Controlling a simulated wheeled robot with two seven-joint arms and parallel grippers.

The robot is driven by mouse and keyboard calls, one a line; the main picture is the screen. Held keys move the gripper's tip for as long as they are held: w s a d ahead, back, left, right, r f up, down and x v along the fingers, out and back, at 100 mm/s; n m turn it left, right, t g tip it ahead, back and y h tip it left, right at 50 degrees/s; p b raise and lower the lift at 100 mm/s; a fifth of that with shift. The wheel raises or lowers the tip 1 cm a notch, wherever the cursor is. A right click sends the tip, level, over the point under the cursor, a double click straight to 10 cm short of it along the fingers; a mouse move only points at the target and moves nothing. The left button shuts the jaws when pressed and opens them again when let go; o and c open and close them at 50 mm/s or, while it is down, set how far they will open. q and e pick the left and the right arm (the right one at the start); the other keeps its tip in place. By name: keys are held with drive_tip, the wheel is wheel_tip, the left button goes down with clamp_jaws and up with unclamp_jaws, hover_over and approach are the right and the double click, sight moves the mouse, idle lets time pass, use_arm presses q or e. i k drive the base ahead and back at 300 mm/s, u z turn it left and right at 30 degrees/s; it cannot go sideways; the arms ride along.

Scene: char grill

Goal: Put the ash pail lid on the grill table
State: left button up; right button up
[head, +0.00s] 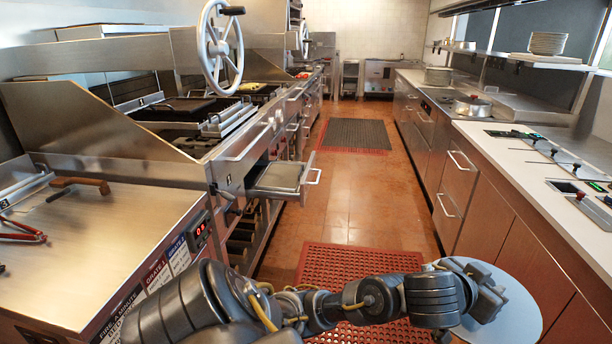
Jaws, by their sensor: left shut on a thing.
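My left arm reaches across the bottom of the head view to the right. My left gripper (488,298) is shut on a flat, round, pale blue-grey disc, the ash pail lid (518,312). It holds the lid over the floor in front of the right-hand counter, and the wrist hides the lid's left part. The steel grill table (115,230) is at the lower left, well apart from the lid. My right gripper is not in view.
A brown-handled tool (80,185) and red-handled tongs (22,232) lie on the table's left side; its middle and front are bare. An open drawer (280,178) juts into the aisle beyond. The right counter (545,180) holds small inset units.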

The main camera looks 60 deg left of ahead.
sight(124, 236)
drive_tip(key=u, duration=0.95)
drive_tip(key=i, duration=2.55)
drive_tip(key=u, duration=2.55)
